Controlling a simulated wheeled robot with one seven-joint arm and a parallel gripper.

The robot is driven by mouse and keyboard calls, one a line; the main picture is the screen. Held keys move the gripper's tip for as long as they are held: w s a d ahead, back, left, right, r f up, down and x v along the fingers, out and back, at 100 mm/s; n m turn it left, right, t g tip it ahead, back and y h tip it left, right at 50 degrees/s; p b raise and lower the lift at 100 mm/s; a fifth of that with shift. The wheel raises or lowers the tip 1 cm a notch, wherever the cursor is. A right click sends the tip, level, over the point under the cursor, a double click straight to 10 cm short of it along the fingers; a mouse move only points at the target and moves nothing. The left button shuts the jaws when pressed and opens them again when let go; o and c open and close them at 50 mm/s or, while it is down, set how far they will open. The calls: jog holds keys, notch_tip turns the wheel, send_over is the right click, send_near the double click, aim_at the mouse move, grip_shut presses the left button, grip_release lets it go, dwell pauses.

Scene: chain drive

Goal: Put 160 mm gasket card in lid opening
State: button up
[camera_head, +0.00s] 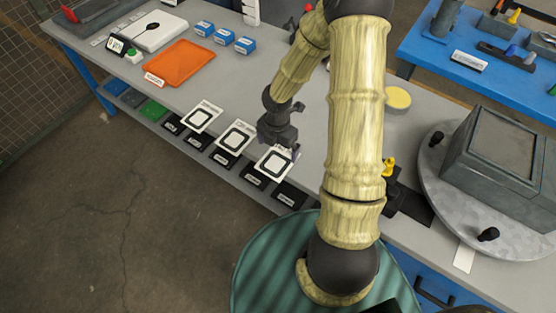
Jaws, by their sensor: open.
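Three white cards with black square rings lie in a row near the table's front edge: a left card (201,117), a middle card (236,138) and a right card (274,162). Their print is too small to read, so I cannot tell which is the 160 mm gasket card. My gripper (286,147) is open, just above or at the far edge of the right card. Its fingertips are small and partly dark against the card, and I cannot tell if they touch it. A grey box (473,169) with a rectangular lid opening (507,138) stands at the right.
The box stands on a round grey turntable (440,208) with black knobs. An orange tray (180,63), blue boxes (223,36) and a yellow disc (397,98) are farther back. My arm crosses the middle.

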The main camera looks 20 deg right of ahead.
aim_at(278, 160)
notch_tip(278, 160, down, 5)
jog(key=shift+s+f+b, duration=0.1)
jog(key=shift+b, duration=0.5)
jog(key=shift+d, duration=0.1)
jog(key=c, duration=0.8)
jog(key=shift+r, duration=0.2)
notch_tip(278, 160, up, 10)
jog(key=p, duration=0.2)
jog(key=shift+p, duration=0.35)
jog(key=shift+f, duration=0.15)
